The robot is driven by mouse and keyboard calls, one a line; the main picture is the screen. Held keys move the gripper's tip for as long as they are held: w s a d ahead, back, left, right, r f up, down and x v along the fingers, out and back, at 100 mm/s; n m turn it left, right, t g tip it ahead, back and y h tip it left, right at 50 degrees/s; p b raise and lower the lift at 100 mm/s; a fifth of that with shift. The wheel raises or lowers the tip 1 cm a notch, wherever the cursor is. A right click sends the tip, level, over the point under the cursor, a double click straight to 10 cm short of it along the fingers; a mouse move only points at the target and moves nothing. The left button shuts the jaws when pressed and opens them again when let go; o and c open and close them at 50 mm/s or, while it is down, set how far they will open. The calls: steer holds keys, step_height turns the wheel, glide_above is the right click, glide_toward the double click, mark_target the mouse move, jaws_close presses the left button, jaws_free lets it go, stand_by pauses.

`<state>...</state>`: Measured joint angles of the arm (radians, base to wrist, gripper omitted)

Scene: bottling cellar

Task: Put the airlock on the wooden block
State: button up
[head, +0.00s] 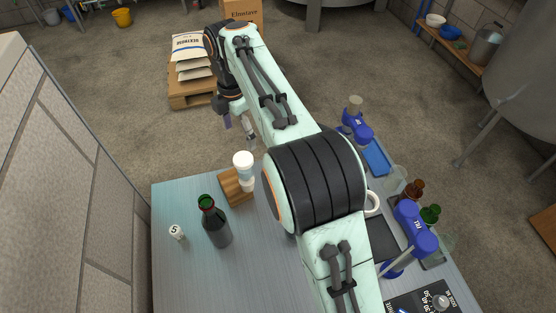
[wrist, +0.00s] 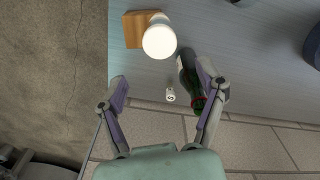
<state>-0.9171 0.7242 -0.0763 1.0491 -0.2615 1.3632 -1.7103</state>
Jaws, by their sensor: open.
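The airlock (head: 243,160), which I take to be the pale upright cylinder with a round white top, stands on the wooden block (head: 232,190) near the table's far left corner. In the wrist view the airlock (wrist: 159,42) is seen from above, over the right side of the block (wrist: 134,30). Its base is mostly hidden there. My gripper (wrist: 163,85) is open, with nothing between its fingers, and apart from the airlock. In the head view the gripper (head: 239,127) is beyond the airlock, partly hidden by my arm.
A dark green bottle (head: 215,228) stands close to the block, with a small white piece marked 5 (head: 177,232) to its left. Blue-headed devices (head: 415,227), brown and green bottles and a blue tray (head: 376,157) fill the right side. A wall borders the left.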

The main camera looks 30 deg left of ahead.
steer(key=s+d+r+m, duration=0.1)
steer(key=d+r+m, duration=0.2)
steer(key=d+m, duration=0.65)
steer(key=d+r+m, duration=0.3)
steer(key=d+m, duration=0.3)
steer(key=d, duration=0.7)
steer(key=s+d+f+m, duration=0.2)
steer(key=s+d+m, duration=0.5)
steer(key=s+m, duration=0.1)
steer(key=s+d+f+m, duration=0.3)
steer(key=s+d+m, duration=0.4)
steer(key=s, duration=0.1)
steer(key=shift+f+m+y, duration=0.3)
steer(key=shift+m+y, duration=0.05)
steer(key=shift+y, duration=0.05)
steer(key=shift+o, duration=0.4)
